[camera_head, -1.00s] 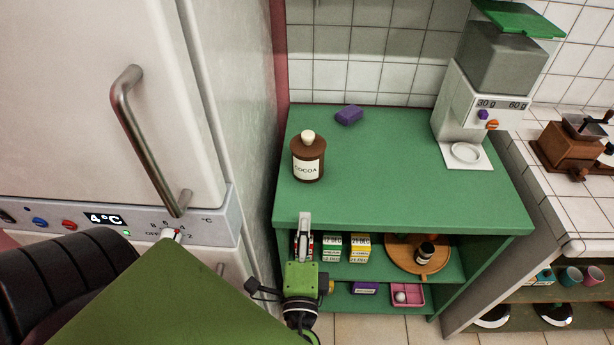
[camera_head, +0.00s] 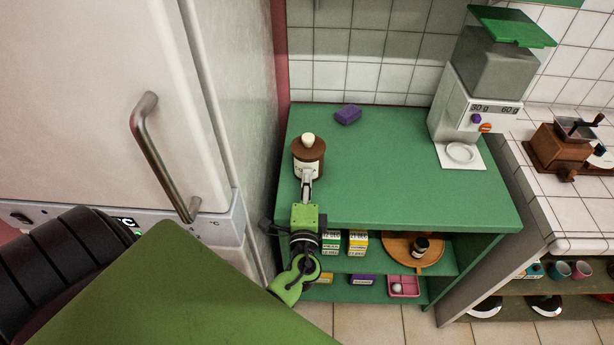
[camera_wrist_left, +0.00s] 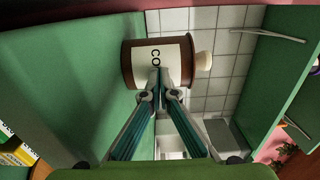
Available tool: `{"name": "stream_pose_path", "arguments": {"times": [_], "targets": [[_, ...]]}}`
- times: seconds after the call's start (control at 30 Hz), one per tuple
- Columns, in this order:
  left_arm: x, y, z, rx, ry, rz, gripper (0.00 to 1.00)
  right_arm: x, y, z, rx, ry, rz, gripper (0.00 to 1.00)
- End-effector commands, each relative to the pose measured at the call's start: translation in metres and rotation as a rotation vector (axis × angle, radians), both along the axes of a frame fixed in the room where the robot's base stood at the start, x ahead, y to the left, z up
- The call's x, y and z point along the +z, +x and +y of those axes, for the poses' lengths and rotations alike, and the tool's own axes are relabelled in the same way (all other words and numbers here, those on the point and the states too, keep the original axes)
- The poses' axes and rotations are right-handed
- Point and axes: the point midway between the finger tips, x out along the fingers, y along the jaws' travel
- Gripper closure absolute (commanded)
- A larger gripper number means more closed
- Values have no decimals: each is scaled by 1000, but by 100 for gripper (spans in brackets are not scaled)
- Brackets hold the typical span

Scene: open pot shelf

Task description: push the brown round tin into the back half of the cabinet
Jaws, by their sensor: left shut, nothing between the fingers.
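The brown round tin (camera_head: 309,150) stands upright on the green cabinet top (camera_head: 400,180), toward its left side. It has a pale knob on its lid and a white label. My left gripper (camera_head: 307,180) is shut and empty in front of the tin, with its fingertips at the label. In the left wrist view, the tin (camera_wrist_left: 130,62) appears turned sideways, and the closed fingertips (camera_wrist_left: 160,76) overlap the label's edge. They look to be touching it or very close; I cannot tell which. The gripper hides part of the label. My right gripper is not in view.
A purple block (camera_head: 348,114) lies behind and right of the tin. A grey and white dispenser (camera_head: 470,105) stands at the right of the top. The fridge (camera_head: 225,110) is close on the left. Small boxes (camera_head: 357,242) and a round wooden tray (camera_head: 395,250) are on the shelf below.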

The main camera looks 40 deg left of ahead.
Motion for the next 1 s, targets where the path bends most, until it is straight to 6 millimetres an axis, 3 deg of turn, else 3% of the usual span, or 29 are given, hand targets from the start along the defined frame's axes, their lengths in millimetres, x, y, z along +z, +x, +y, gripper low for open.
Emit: {"name": "stream_pose_path", "arguments": {"times": [0.27,0.37,0.7,0.83,1.0], "targets": [[-1,4,2,0,1,-2,100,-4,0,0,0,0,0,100],[-3,18,12,1,2,-5,100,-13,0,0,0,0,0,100],[-4,99,62,1,1,-4,100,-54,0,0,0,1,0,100],[-3,116,73,0,0,-2,100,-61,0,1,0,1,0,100],[0,123,77,-1,-1,-1,100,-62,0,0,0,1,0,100]]}}
